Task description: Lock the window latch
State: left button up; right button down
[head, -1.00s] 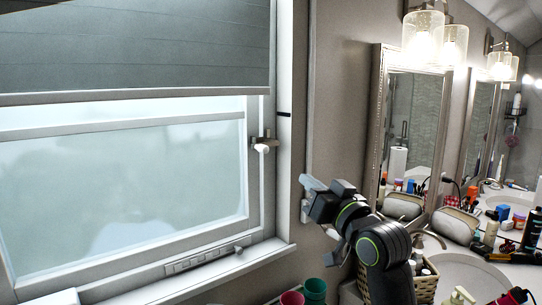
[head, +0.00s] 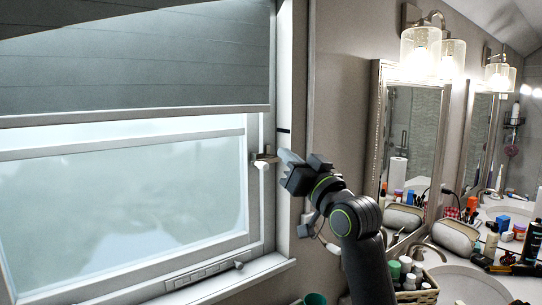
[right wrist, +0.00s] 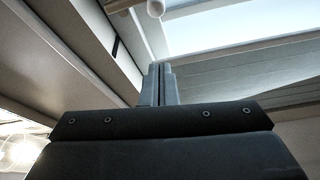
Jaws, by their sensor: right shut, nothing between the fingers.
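The window latch (head: 264,160) is a small metallic piece with a pale rounded knob, on the right side of the window frame. In the right wrist view the latch knob (right wrist: 155,9) shows at the top edge, ahead of the fingers. My right gripper (head: 284,155) is shut and empty, its tips just to the right of the latch. In the right wrist view the shut fingertips (right wrist: 159,68) point toward the latch, with a visible gap between them. I cannot tell from these views whether they touch the frame. My left gripper is not in view.
The frosted window (head: 125,195) has a grey blind (head: 140,65) over its upper part. A white sill (head: 215,280) runs below. To the right, a mirror (head: 405,130) hangs above a counter crowded with bottles and a basket (head: 418,290).

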aim_at(271, 162)
jog(key=shift+w+a+f+p, duration=0.3)
jog(key=shift+w+a+p, duration=0.3)
jog(key=shift+w+p, duration=0.15)
jog(key=shift+w+a+f+p, duration=0.3)
jog(key=shift+w+a+p, duration=0.35)
jog(key=shift+w+p, duration=0.05)
jog(key=shift+w+a+f+p, duration=0.3)
jog(key=shift+w+a+p, duration=0.3)
jog(key=shift+w+p, duration=0.15)
jog(key=shift+f, duration=0.1)
